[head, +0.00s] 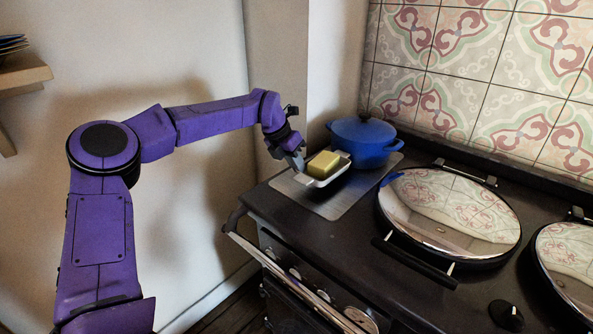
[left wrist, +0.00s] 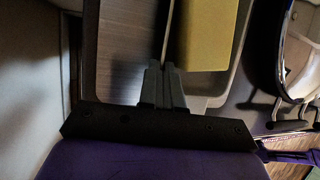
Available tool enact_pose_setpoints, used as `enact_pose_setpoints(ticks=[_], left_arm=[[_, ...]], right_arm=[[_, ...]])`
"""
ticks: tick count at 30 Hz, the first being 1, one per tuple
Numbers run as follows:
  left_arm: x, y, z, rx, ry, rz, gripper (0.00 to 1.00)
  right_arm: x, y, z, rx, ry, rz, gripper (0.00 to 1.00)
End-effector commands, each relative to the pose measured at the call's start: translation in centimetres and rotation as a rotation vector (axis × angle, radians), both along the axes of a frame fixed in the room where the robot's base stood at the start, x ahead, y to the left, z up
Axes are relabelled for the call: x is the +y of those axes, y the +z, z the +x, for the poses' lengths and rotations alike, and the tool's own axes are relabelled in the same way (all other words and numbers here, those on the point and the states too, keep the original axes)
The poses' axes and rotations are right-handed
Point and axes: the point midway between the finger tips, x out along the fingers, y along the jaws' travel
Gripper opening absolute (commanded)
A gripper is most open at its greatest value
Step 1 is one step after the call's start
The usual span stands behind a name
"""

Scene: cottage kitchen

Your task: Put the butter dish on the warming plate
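The butter dish (head: 322,182) is a white open tray with a yellow block of butter (head: 323,164) in it. It is over the warming plate (head: 348,206), a flat grey metal sheet on the stove top. A dark shadow lies under the dish, and it looks slightly raised; contact with the plate is hard to judge. My left gripper (head: 298,162) is at the dish's left side. In the left wrist view its fingers (left wrist: 162,75) are together on the dish's thin wall (left wrist: 170,30), with the butter (left wrist: 207,30) just right of them. My right gripper is not in view.
A blue lidded pot (head: 362,143) stands at the back of the warming plate, close behind the dish. A round shiny hob lid (head: 450,212) is to the right, with another beyond it. A rail (head: 290,283) runs along the stove front. The plate's front part is clear.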

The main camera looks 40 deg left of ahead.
Motion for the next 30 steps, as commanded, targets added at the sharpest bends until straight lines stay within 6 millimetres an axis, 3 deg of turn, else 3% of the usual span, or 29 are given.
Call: enact_pose_setpoints(ticks=[5, 13, 14, 16, 26, 30], left_arm=[[0.0, -2.7, 0.0, 0.000, 0.000, 0.000, 0.00], [0.0, -3.0, -0.1, 0.000, 0.001, 0.000, 0.00], [0.0, -3.1, -0.1, 0.002, 0.001, 0.001, 0.07], [0.0, -3.1, -0.1, 0.002, 0.001, 0.001, 0.29], [0.1, -2.7, -0.2, 0.001, 0.001, 0.000, 0.29], [0.6, -0.6, -1.0, -0.005, 0.001, 0.000, 0.29]], right_arm=[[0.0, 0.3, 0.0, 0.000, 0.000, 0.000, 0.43], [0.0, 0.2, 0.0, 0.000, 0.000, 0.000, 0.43], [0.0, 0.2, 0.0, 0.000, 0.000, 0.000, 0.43], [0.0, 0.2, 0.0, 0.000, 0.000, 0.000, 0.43], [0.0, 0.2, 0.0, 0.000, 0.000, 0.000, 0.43], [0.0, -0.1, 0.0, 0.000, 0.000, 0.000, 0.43]])
